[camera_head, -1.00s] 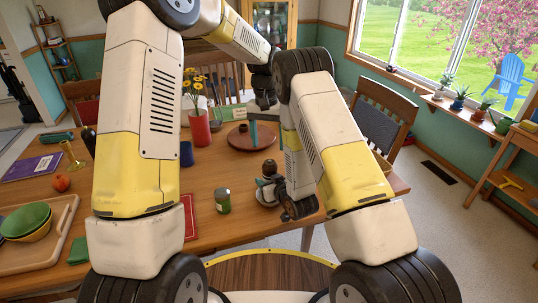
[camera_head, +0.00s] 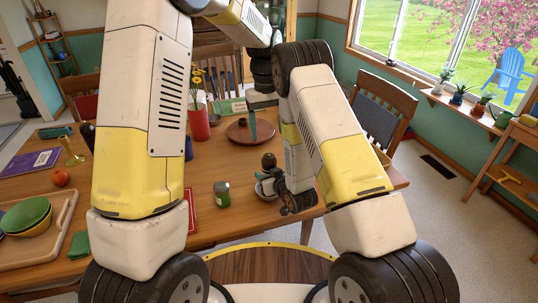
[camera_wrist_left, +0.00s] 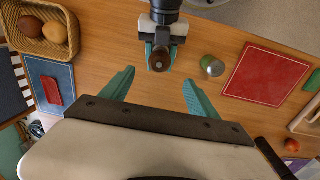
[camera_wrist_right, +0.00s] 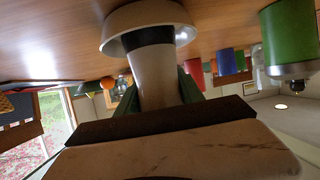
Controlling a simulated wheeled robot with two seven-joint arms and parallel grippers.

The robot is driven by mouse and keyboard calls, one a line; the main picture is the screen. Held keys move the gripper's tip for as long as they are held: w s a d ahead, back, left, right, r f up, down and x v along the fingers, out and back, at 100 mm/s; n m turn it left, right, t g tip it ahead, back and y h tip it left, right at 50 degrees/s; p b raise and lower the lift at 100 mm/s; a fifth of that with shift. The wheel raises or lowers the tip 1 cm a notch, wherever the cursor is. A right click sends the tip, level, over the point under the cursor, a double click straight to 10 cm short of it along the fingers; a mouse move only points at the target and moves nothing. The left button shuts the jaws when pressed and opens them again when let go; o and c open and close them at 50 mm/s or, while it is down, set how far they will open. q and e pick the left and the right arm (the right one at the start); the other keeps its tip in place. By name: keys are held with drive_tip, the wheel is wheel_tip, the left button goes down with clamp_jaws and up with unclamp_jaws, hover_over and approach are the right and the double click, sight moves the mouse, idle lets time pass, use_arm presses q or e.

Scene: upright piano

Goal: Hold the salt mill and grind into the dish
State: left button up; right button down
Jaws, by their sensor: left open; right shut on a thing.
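The salt mill, with a dark brown top (camera_head: 268,160) and a pale body (camera_wrist_right: 155,75), is upright in my right gripper (camera_head: 270,186). My right gripper is shut around the body. The white dish (camera_head: 265,194) is under the mill; its rim also shows in the right wrist view (camera_wrist_right: 185,33). I cannot tell whether the mill touches it. My left gripper (camera_head: 253,128) is open and empty, above the table behind the mill. In the left wrist view, the mill's top (camera_wrist_left: 158,62) shows beyond the space between the left fingers (camera_wrist_left: 158,88), apart from them.
A green can (camera_head: 222,194) stands left of the dish. A brown round plate (camera_head: 238,134) and a red vase (camera_head: 199,124) with yellow flowers are farther back. In the left wrist view, a red mat (camera_wrist_left: 267,76) lies right and a basket (camera_wrist_left: 58,47) stands left.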

sight(269, 156)
use_arm(q)
drive_tip(key=f, duration=0.4)
drive_tip(key=f+n, duration=0.1)
drive_tip(key=f, duration=0.3)
drive_tip(key=f+n, duration=0.1)
drive_tip(key=f, duration=0.2)
drive_tip(key=shift+w+d+f, duration=0.1)
drive_tip(key=shift+d+f, duration=0.15)
drive_tip(key=shift+f, duration=0.15)
drive_tip(key=c, duration=1.4)
